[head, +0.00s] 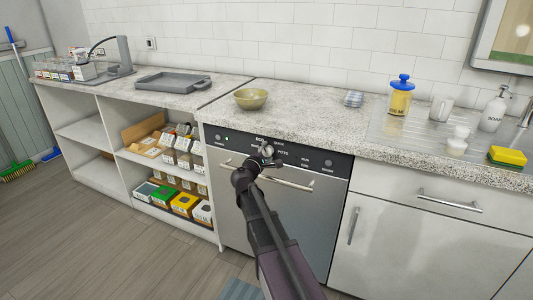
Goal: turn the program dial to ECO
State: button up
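The dishwasher (308,208) has a steel door and a black control panel (343,164) under the counter. A small label (260,139) reading like ECO is at the top of the print around the panel's middle; other labels to its right are small and hard to read. My gripper (266,155) is in front of this middle part, at the height of the print. The program dial is largely hidden behind it, so its pointer cannot be read. Contact between gripper and dial cannot be told. The fingers are too small and overlapped to show whether they are open.
The door handle (290,184) sticks out just below my gripper. The counter overhangs the panel; a bowl (250,98) stands on it above. Open shelves with boxes (183,204) are to the left, a white cabinet (390,235) to the right. The floor in front on the left is clear.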

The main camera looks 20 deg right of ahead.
jog(key=shift+s+a, duration=0.1)
jog(key=shift+s, duration=0.05)
dwell(0.3)
jog(key=v, duration=1.2)
jog(key=s+d+f+m+g+y, duration=0.3)
jog(key=s+f+m+g+y, duration=0.2)
jog(key=s+f+m+g, duration=0.55)
jog(key=s+a+f+m+g+y, duration=0.2)
jog(key=s+a+f+y, duration=0.6)
jog(key=s+a, duration=0.15)
notch_tip(320, 180, up, 30)
jog(key=p, duration=3)
jog(key=shift+s, duration=0.35)
